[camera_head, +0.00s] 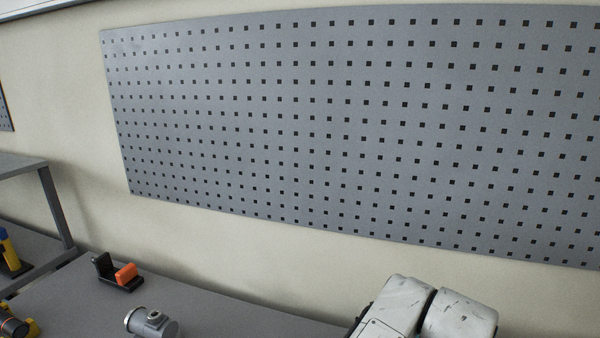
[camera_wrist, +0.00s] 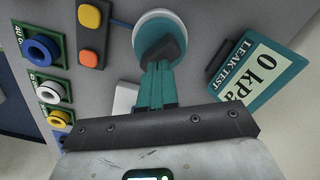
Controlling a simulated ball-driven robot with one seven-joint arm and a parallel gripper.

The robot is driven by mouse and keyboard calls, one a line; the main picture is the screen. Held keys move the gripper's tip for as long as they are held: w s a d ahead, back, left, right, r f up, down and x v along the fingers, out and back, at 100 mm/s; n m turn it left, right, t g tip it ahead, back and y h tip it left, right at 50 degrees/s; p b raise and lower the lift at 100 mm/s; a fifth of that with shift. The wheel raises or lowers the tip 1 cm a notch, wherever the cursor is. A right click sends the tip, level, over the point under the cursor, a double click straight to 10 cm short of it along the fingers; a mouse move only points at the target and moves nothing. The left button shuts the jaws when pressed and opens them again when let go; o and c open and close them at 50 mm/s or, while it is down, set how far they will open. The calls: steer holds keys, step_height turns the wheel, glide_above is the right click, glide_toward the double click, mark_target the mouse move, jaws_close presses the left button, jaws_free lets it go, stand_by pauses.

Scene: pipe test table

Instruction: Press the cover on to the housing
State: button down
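My gripper (camera_wrist: 164,50) shows in the wrist view, its teal fingers close together and seemingly shut. A dark lump at their tips could be the fingertips or something held; I cannot tell. The tips overlap a round fixture with a white rim (camera_wrist: 182,15); whether they touch it is unclear. In the head view a grey metal cylinder (camera_head: 150,322) with a round boss lies on the table and is cut off below; it may be the housing. I cannot pick out the cover with certainty.
A black stand (camera_head: 104,265) with an orange block (camera_head: 126,273) sits behind the cylinder. In the wrist view a "LEAK TEST" display (camera_wrist: 262,62) reads 0 kPa. Yellow and orange buttons (camera_wrist: 90,35) and coloured ring ports (camera_wrist: 42,48) are at left. A pegboard (camera_head: 350,120) covers the wall.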

steer(key=shift+f+b, duration=0.45)
steer(key=shift+f, duration=0.35)
stand_by(0.9)
steer(key=shift+r+p, duration=2.9)
steer(key=shift+r, duration=0.65)
